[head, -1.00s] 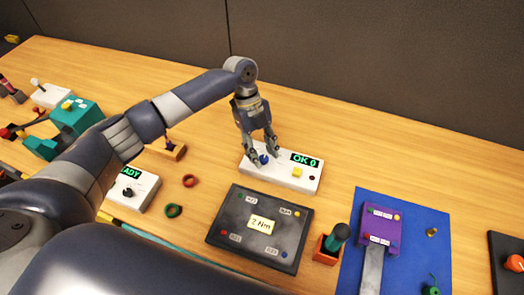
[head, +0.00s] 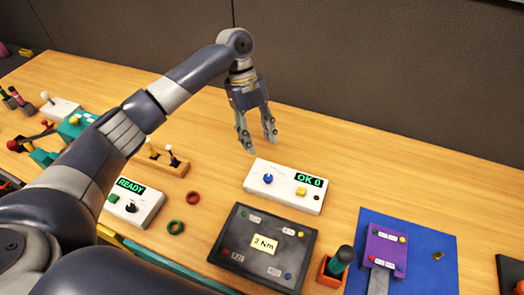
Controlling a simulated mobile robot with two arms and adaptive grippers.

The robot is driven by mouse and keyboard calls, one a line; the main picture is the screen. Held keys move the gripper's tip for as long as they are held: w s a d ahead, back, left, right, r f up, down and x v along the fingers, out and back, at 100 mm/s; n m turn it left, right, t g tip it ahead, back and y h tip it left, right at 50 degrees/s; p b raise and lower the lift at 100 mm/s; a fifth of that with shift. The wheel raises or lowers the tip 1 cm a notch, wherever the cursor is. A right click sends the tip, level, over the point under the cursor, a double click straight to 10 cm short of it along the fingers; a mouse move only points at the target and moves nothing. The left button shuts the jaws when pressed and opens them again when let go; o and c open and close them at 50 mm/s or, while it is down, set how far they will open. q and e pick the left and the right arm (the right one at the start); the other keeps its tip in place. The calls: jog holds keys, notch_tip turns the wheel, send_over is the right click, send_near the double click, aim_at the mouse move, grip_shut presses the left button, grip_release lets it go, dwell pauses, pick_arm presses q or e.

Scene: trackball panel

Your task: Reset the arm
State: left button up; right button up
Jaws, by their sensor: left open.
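My left gripper (head: 260,150) is open and empty, pointing down above the table, just behind the white trackball panel. The white panel (head: 284,198) carries a blue ball (head: 268,179), a yellow button (head: 301,191) and a display (head: 309,180) reading "OK 0". The gripper is apart from the blue ball. My left arm comes in from the left and reaches across the table. My right gripper is not in view.
A white "READY" box (head: 147,209), a wooden block with levers (head: 171,168), and red and green rings (head: 193,198) lie left of the panel. A dark "2 Nm" plate (head: 232,235) and blue mat (head: 438,222) lie in front and right. The table behind right is clear.

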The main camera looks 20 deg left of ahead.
pick_arm(q)
jog(key=shift+w+a+r, duration=0.1)
jog(key=shift+a+r, duration=0.05)
jog(key=shift+r, duration=0.3)
